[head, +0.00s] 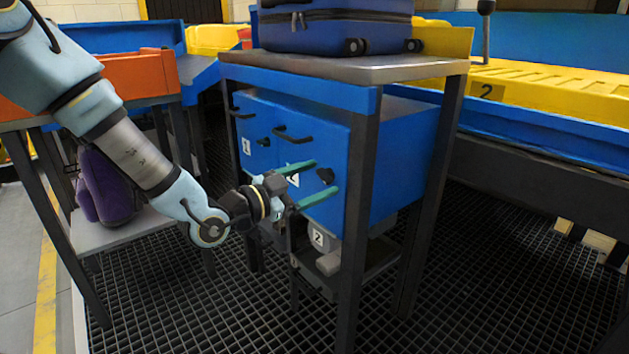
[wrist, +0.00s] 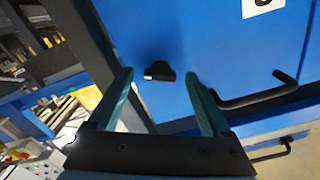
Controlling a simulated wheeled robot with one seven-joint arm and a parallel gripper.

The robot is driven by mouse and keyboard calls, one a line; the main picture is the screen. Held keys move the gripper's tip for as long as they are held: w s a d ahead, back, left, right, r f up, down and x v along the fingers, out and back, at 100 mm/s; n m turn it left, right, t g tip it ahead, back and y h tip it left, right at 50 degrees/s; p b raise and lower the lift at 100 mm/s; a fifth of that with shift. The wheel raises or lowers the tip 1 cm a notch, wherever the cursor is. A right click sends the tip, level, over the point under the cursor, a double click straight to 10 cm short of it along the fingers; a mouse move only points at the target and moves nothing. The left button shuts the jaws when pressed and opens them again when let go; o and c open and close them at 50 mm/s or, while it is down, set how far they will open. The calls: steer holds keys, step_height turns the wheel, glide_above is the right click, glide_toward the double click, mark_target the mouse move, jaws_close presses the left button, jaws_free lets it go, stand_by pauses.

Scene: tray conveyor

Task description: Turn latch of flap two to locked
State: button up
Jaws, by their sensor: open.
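A blue cabinet has two flaps side by side. The right flap (head: 333,148), whose label digit I cannot read clearly, has a black handle (head: 293,136) and a small black latch knob (head: 326,175). My gripper (head: 325,176) is open, with its green fingers reaching toward this flap on either side of the latch. In the wrist view the latch (wrist: 160,72) sits between the two fingertips (wrist: 159,74), with a gap on both sides. Nothing is held. The left flap has its own latch (head: 264,142) and a label (head: 247,146). Both flaps look shut.
The flap's handle (wrist: 255,97) is right of my fingers in the wrist view. A dark cabinet leg (head: 360,215) stands beside the right flap. A blue suitcase (head: 336,30) lies on top. A grey bin labelled 2 (head: 324,243) sits below. The grated floor in front is clear.

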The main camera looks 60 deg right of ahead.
steer(key=shift+c, duration=0.3)
jaws_close()
steer(key=n+p, duration=0.2)
steer(key=n, duration=0.1)
steer(key=shift+r, duration=0.15)
steer(key=shift+n+p, duration=0.4)
steer(key=shift+n, duration=0.7)
steer(key=shift+f, duration=0.2)
steer(key=shift+o, duration=0.3)
jaws_free()
steer(key=shift+w+a, duration=0.1)
